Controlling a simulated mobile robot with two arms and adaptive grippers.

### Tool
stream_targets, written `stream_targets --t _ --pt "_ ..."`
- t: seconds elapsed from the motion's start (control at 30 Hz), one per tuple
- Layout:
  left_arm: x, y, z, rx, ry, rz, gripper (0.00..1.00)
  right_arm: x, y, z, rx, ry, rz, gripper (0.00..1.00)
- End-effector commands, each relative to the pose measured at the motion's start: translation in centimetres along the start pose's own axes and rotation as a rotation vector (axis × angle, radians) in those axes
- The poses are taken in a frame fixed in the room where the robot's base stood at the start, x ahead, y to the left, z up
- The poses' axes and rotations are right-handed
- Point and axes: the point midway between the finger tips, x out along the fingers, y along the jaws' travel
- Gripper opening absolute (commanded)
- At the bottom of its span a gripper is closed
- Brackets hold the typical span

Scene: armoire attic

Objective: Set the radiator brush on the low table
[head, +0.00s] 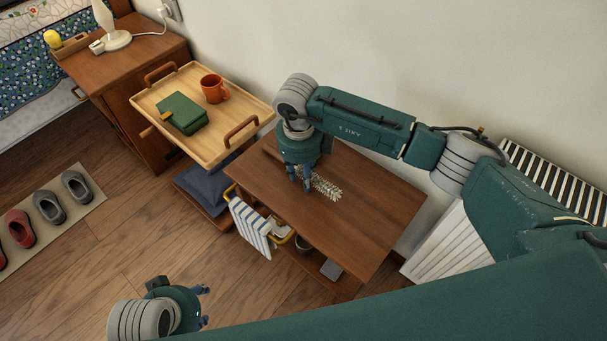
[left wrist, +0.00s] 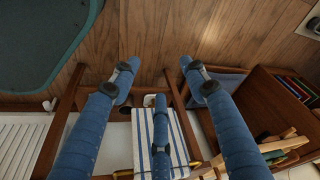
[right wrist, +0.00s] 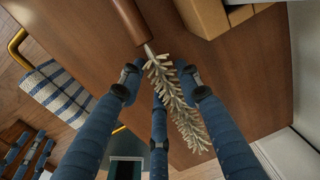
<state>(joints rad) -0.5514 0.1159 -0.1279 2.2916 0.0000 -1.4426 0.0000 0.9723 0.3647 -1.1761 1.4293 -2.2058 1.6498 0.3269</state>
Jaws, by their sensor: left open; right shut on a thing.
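The radiator brush (head: 326,187) has pale bristles; its brown handle shows in the right wrist view (right wrist: 128,20). My right gripper (head: 307,186) points down over the low table (head: 370,217) and is shut on the brush near where bristles meet handle. The brush lies roughly level, at or just above the tabletop; I cannot tell whether it touches. The right wrist view shows the fingers (right wrist: 159,76) around the bristles (right wrist: 183,110). My left gripper (head: 204,303) is open and empty, low in front of the table; its fingers also show in the left wrist view (left wrist: 160,75).
A striped towel (head: 250,226) hangs on a yellow rail at the table's left end. A tray (head: 218,140) with a green book (head: 183,113) and an orange mug (head: 213,88) stands beyond it. The tabletop's right and front parts are clear. Slippers (head: 47,206) lie far left.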

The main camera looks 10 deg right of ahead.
Motion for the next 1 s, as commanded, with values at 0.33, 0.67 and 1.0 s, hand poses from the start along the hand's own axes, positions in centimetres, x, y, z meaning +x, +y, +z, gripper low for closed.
stream_targets --t 0.33,0.67,1.0 --pt "-0.5 0.0 -0.1 -0.001 0.005 0.000 0.45 0.2 0.0 0.0 0.000 0.000 0.000 0.35" --pt "-0.6 -0.1 -0.2 -0.001 0.007 -0.001 0.45 0.1 0.0 0.0 0.000 0.000 0.000 0.52" --pt "2.0 0.1 0.5 0.003 -0.016 0.003 0.45 -3.7 -0.1 0.2 0.000 -0.006 -0.002 0.52"
